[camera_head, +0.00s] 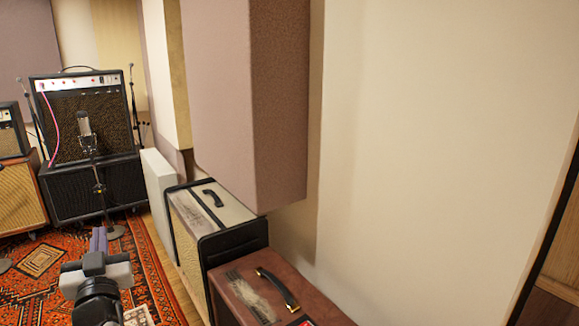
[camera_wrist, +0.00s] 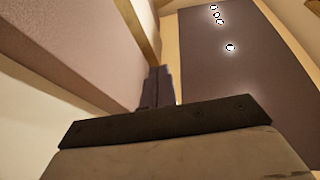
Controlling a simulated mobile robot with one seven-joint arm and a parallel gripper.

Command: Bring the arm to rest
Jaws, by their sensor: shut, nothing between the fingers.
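My gripper (camera_head: 99,240) shows at the lower left of the head view, raised above the patterned rug, with its fingers pointing up. It is shut and empty. In the wrist view the closed fingers (camera_wrist: 157,88) stand side by side beyond the dark gripper body. Part of my arm shows below the gripper in the head view. Nothing touches the gripper in either view.
A microphone on a stand (camera_head: 85,130) is behind my gripper, before a black amplifier (camera_head: 95,115). A cream amplifier (camera_head: 195,215) and a brown case (camera_head: 240,290) stand to the right along the wall. A mauve acoustic panel (camera_head: 235,90) juts out above them. The patterned rug (camera_head: 40,260) has open floor.

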